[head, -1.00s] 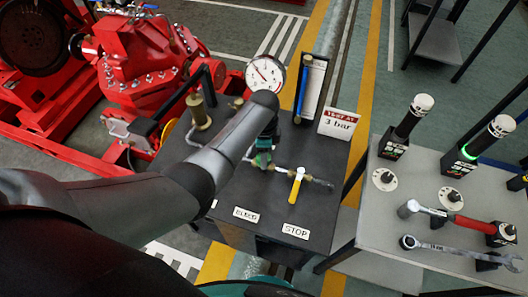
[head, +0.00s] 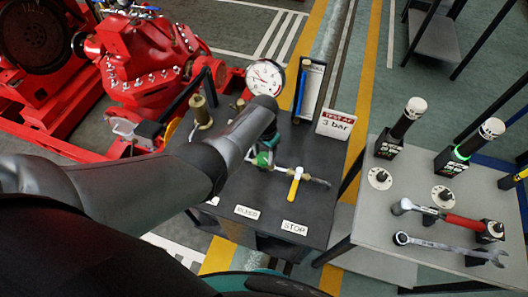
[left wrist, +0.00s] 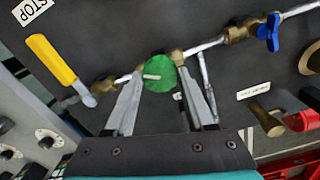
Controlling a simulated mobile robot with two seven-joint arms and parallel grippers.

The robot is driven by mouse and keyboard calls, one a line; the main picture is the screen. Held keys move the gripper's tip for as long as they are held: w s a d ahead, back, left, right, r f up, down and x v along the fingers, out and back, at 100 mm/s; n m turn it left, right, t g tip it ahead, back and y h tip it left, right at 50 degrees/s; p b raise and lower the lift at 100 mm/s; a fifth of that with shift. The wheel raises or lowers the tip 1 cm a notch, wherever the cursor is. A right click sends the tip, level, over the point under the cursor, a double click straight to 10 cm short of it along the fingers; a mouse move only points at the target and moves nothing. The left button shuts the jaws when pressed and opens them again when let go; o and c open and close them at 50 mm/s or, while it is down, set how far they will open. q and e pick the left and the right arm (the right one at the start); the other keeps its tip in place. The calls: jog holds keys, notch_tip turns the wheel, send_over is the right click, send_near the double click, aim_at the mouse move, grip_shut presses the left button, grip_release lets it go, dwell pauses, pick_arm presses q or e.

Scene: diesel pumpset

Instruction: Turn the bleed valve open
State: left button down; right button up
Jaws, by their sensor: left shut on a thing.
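A green round valve knob (head: 263,159) sits on the brass and steel pipe line on the dark bench top, behind the label BLEED (head: 246,212). In the left wrist view the green knob (left wrist: 160,78) has a pale bar on its face. My left gripper (head: 266,148) is at this knob, partly hidden by my own arm in the head view. In the left wrist view its two grey fingers (left wrist: 162,80) are on either side of the knob, shut on it. My right gripper is not in view.
A yellow lever (head: 295,185) is close on the right, behind the STOP label (head: 294,228). A blue-handled valve (left wrist: 270,32) is on the same pipe. A dial gauge (head: 265,77) and a 3 bar sign (head: 337,124) stand behind. A grey table (head: 375,228) with tools is right.

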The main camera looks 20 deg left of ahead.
pick_arm(q)
jog(key=n, duration=0.5)
jog(key=shift+n+p, duration=0.3)
jog(key=shift+p, duration=0.05)
jog(key=n, duration=0.4)
jog(key=shift+n, duration=0.3)
jog(key=shift+c, duration=1.2)
grip_release()
jog(key=shift+r, duration=0.15)
